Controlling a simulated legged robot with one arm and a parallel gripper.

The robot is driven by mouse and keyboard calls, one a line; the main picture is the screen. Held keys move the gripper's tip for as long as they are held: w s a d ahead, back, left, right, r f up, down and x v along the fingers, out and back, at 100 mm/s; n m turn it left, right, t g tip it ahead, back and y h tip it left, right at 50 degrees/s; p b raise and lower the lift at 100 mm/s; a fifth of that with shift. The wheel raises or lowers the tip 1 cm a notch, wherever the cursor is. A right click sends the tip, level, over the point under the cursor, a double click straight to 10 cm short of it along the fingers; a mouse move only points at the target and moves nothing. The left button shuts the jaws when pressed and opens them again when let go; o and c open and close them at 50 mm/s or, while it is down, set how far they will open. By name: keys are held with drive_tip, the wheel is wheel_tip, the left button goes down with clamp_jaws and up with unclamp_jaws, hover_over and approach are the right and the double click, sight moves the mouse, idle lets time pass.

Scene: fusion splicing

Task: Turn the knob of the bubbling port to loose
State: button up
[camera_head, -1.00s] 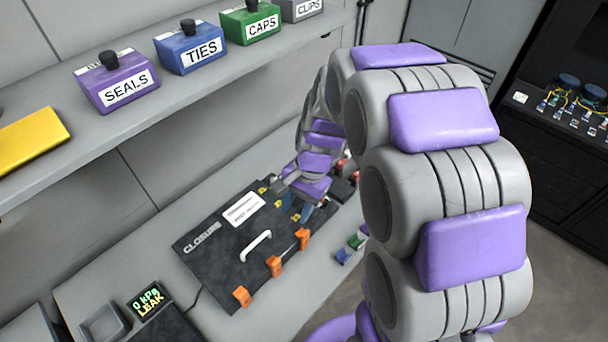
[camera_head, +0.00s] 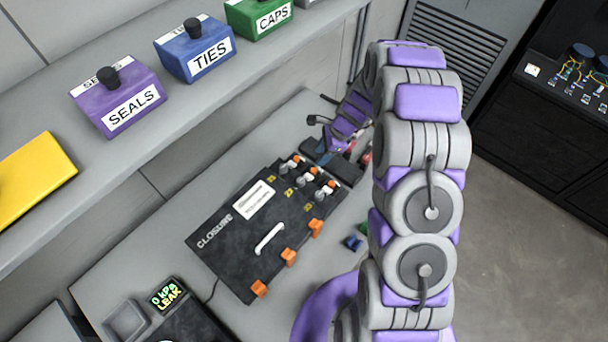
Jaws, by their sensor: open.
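The black closure box (camera_head: 225,265) lies on the grey bench, with a white handle (camera_head: 268,238) and a white label on its lid. Small yellow tags mark its ports along the far right side. Several grey port fittings there carry orange knobs, one of them this knob (camera_head: 312,170). No bubbles can be made out, so I cannot tell which port is bubbling. My gripper (camera_head: 318,109) is open and empty, beyond the box's far right edge and apart from the knobs. Its fingertips are small in view.
Orange latches (camera_head: 288,256) line the box's near edge. A display (camera_head: 167,295) reads "0 kPa LEAK". A shelf above holds the purple SEALS box (camera_head: 118,105), blue TIES box (camera_head: 195,52) and green CAPS box (camera_head: 258,18). Small blue and green items lie right of the closure.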

sight(302, 180)
drive_tip(key=x, duration=1.6)
drive_tip(key=shift+s+a+f, duration=0.1)
drive_tip(key=shift+f, duration=0.05)
drive_tip(key=c, duration=0.7)
